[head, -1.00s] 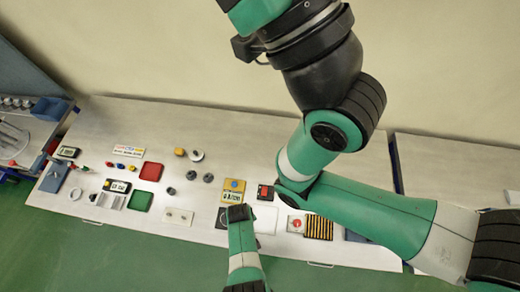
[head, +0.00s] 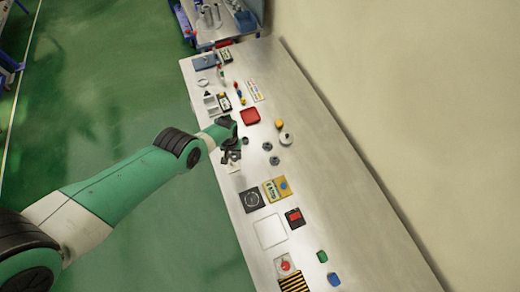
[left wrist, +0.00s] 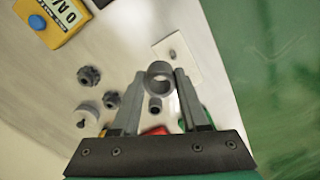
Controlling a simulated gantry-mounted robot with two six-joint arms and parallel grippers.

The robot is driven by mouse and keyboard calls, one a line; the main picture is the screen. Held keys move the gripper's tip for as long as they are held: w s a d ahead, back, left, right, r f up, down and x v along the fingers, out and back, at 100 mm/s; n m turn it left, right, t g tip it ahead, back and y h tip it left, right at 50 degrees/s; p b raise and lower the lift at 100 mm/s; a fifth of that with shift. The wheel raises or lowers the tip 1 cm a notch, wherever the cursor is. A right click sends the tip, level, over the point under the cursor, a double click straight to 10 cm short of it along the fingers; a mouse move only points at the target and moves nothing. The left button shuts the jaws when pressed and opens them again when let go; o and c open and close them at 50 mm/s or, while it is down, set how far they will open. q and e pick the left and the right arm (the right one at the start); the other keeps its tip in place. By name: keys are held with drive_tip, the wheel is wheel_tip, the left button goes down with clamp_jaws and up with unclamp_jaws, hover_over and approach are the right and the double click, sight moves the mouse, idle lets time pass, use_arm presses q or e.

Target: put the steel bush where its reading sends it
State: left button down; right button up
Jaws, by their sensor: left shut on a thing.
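The steel bush (left wrist: 160,80) is a short grey ring. In the left wrist view it sits between the fingertips of my left gripper (left wrist: 158,88), which is shut on it. In the head view my left gripper (head: 232,152) is over the table's near edge, by a white card (head: 234,167); the bush cannot be made out there. The card (left wrist: 177,53) also shows in the left wrist view, with a small dark mark. The yellow meter (head: 277,188) has a blue button and a display; its reading is only partly visible in the left wrist view (left wrist: 52,20). My right gripper is out of view.
A red tray (head: 250,117) lies beyond the gripper; a green tray beside it is mostly hidden. Dark fittings (head: 267,146) and a white round part (head: 286,138) stand nearby. A black pad (head: 250,199) and a red button box (head: 285,265) are farther along. The table's wall side is clear.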

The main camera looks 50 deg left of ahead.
sight(231, 163)
use_arm(q)
drive_tip(key=shift+s+a+n, duration=0.2)
drive_tip(key=shift+s+a, duration=0.15)
drive_tip(key=shift+a, duration=0.3)
drive_tip(key=shift+s+a+n, duration=0.2)
drive_tip(key=shift+s+a, duration=0.15)
drive_tip(key=shift+a, duration=0.25)
wheel_tip(231, 163, down, 6)
drive_tip(key=b, duration=0.6)
drive_tip(key=shift+f, duration=0.25)
drive_tip(key=shift+f+b, duration=2.3)
drive_tip(key=shift+b, duration=0.2)
idle(0.5)
unclamp_jaws()
idle(0.5)
drive_tip(key=shift+r, duration=0.1)
